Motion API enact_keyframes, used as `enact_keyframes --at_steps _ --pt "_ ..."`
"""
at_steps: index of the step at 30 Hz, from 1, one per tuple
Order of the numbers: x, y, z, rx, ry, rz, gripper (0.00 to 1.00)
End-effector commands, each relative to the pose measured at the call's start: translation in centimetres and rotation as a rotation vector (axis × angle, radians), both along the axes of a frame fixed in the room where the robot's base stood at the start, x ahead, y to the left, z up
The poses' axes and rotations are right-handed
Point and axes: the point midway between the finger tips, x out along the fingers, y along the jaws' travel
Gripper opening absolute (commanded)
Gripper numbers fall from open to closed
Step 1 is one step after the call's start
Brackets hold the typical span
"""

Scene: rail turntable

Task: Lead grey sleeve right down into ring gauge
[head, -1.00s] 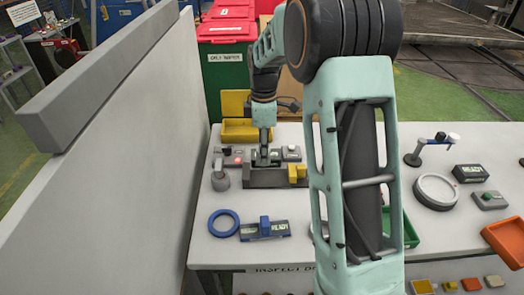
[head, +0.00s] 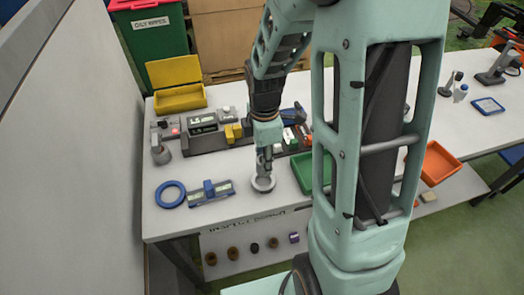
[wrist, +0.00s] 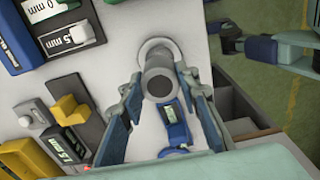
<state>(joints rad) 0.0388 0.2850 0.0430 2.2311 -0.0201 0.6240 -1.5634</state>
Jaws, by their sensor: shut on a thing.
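The grey sleeve (wrist: 158,80) is between the two fingers of my gripper (wrist: 161,88) in the wrist view, with its dark bore facing the camera. My gripper (head: 265,162) is shut on it and points down at the ring gauge (head: 263,186) in the head view. The ring gauge is a pale grey ring on the white bench. In the wrist view its rim (wrist: 153,44) shows just past the sleeve's upper edge. The sleeve hides most of the ring's opening, so I cannot tell whether its lower end is inside.
A blue ring (head: 170,194) and a blue display gauge (head: 211,192) lie left of the ring gauge. A green tray (head: 301,172) is close on the right. Grey instruments with a yellow block (head: 233,134) stand behind. The bench's front edge is near.

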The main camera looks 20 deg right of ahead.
Motion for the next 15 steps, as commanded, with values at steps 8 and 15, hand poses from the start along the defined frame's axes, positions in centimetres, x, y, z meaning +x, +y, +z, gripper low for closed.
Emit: enact_keyframes --at_steps 8,15 --pt "0.05 0.0 0.03 0.0 -0.001 0.0 0.0" --pt "0.05 0.02 -0.67 0.0 0.0 0.001 0.0"
